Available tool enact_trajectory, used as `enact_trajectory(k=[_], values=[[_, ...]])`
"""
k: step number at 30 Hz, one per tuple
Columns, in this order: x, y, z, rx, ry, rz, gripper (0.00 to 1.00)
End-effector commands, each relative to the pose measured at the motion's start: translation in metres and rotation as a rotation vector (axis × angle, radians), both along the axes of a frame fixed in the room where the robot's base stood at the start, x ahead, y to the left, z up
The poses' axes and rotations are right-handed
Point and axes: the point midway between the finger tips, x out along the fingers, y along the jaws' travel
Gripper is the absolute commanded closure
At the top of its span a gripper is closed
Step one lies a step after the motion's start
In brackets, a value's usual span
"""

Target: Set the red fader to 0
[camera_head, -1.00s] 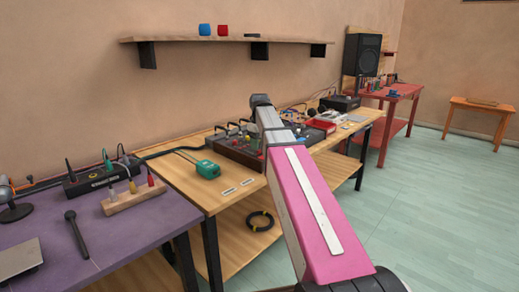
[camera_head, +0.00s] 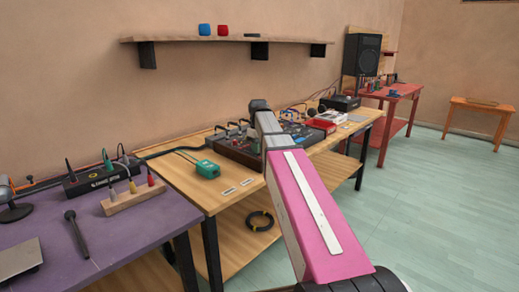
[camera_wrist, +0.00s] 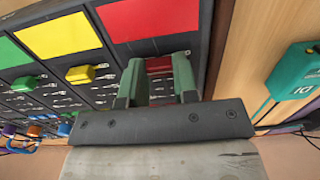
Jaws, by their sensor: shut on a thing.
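The red fader (camera_wrist: 159,64) shows in the wrist view between the two greenish fingertips of my gripper (camera_wrist: 158,77). The fingers are shut on its cap, one on each side. It is on a dark mixer panel (camera_wrist: 115,62), in the column below a red plate (camera_wrist: 150,16). The fader's slot and scale are mostly hidden by my gripper. The yellow fader (camera_wrist: 80,75) and green fader (camera_wrist: 23,84) stand in the columns to the left. In the head view the mixer (camera_head: 238,152) is on the wooden bench, and my arm hides the fingers.
A teal box (camera_wrist: 298,72) with a cable lies on the bench right of the mixer in the wrist view; it also shows in the head view (camera_head: 207,169). A red tray (camera_head: 321,124) is beyond the mixer. A shelf (camera_head: 225,39) is on the wall above.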

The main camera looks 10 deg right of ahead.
Motion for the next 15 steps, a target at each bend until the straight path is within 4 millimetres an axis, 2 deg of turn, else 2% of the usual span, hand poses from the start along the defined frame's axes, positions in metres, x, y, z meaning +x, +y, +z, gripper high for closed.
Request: enact_trajectory(k=[7, 15], values=[[0.037, 0.025, 0.001, 0.0, 0.001, 0.001, 1.0], [0.038, 0.028, 0.001, 0.0, 0.0, 0.0, 1.0]])
